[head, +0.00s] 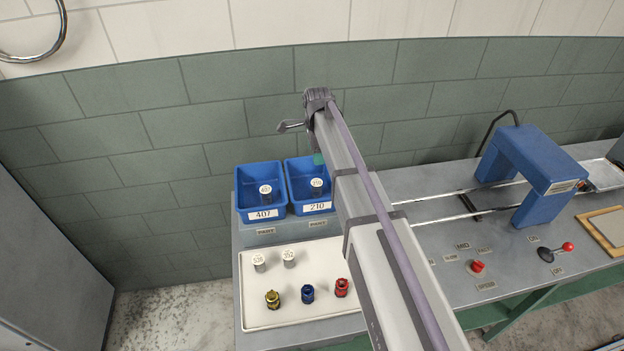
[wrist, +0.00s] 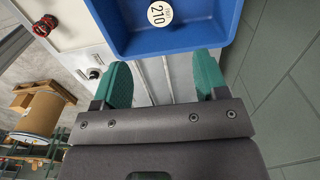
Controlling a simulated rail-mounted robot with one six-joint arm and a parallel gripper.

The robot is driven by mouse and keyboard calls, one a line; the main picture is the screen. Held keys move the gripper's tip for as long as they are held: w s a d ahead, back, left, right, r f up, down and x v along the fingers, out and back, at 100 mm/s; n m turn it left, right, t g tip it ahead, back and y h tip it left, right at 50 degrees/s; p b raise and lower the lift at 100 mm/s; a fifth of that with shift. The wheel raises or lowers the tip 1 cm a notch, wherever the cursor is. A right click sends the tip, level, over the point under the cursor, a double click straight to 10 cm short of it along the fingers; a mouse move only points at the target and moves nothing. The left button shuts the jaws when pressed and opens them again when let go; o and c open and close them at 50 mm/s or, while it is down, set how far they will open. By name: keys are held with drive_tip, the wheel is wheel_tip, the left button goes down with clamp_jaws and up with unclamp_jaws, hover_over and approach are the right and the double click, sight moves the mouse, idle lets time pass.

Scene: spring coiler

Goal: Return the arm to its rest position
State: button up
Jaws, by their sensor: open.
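My gripper (wrist: 163,82) shows its two green fingers apart in the wrist view, with nothing between them. In the head view only a bit of green finger (head: 319,159) shows beside my arm, above the right blue bin; my arm hides the rest. The right blue bin (head: 310,207), labelled 210, holds a dark cylinder with a white cap (head: 317,184). In the wrist view this blue bin (wrist: 185,45) lies just beyond the fingertips, and the cap (wrist: 159,13) reads 210. I cannot tell whether a finger touches the bin.
A left blue bin (head: 262,215), labelled 407, holds another capped cylinder (head: 265,191). A white tray (head: 262,317) carries two white-capped pieces and yellow, blue and red (head: 342,288) parts. A blue arch machine (head: 535,170) with rods stands right. The wall is behind the bins.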

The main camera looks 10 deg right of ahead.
drive_tip(key=shift+f, duration=0.1)
idle(0.3)
drive_tip(key=s+f+n+b, duration=0.3)
drive_tip(key=s+n, duration=0.6)
drive_tip(key=s, duration=0.5)
drive_tip(key=s+f+n+b, duration=0.4)
drive_tip(key=s+n, duration=0.5)
drive_tip(key=s, duration=0.5)
drive_tip(key=shift+f, duration=0.1)
drive_tip(key=shift+d, duration=0.15)
